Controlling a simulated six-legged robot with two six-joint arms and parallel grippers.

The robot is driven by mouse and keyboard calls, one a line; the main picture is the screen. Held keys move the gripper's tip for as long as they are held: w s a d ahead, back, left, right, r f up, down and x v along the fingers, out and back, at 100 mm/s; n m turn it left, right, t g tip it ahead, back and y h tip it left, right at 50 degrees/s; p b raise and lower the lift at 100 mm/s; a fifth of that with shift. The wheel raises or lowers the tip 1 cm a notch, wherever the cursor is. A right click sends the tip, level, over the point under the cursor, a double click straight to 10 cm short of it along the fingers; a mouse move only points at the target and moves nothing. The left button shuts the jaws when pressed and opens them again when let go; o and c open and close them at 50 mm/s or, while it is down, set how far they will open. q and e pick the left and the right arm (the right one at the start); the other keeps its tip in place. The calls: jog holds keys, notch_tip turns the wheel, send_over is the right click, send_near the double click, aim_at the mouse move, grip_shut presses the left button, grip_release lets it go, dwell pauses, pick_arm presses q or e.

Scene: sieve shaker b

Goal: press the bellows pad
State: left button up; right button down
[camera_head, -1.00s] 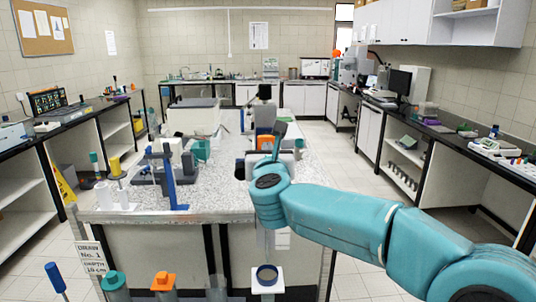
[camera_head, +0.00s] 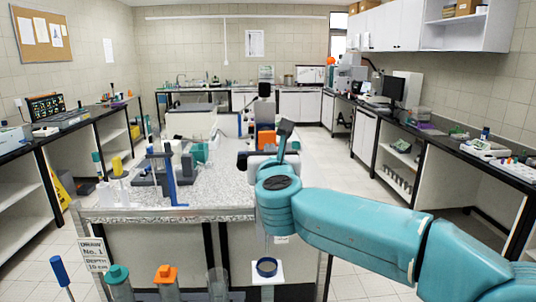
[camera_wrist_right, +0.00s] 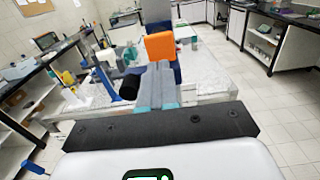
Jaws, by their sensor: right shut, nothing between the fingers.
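My right gripper (camera_head: 287,129) reaches over the speckled bench from the right. In the right wrist view its fingers (camera_wrist_right: 158,85) are closed together with nothing between them. An orange block (camera_head: 266,138) stands on the bench near the fingertips; in the wrist view this orange block (camera_wrist_right: 160,46) shows just beyond them. I cannot tell whether they touch, or whether this block is the bellows pad. A black cylindrical part (camera_wrist_right: 130,86) lies left of the fingers. My arm hides part of the equipment behind the wrist. My left gripper is not in view.
The bench (camera_head: 225,196) holds a blue stand (camera_head: 170,180) at its front left and a pale box (camera_head: 192,122) farther back. Capped cylinders, one with an orange cap (camera_head: 165,272), stand in front. Open floor (camera_head: 345,178) lies right of the bench.

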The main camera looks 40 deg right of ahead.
jog(key=b+v, duration=0.1)
jog(key=v, duration=0.5)
jog(key=shift+f+b, duration=0.2)
jog(key=shift+b, duration=0.15)
jog(key=shift+s+a, duration=0.1)
dwell(0.4)
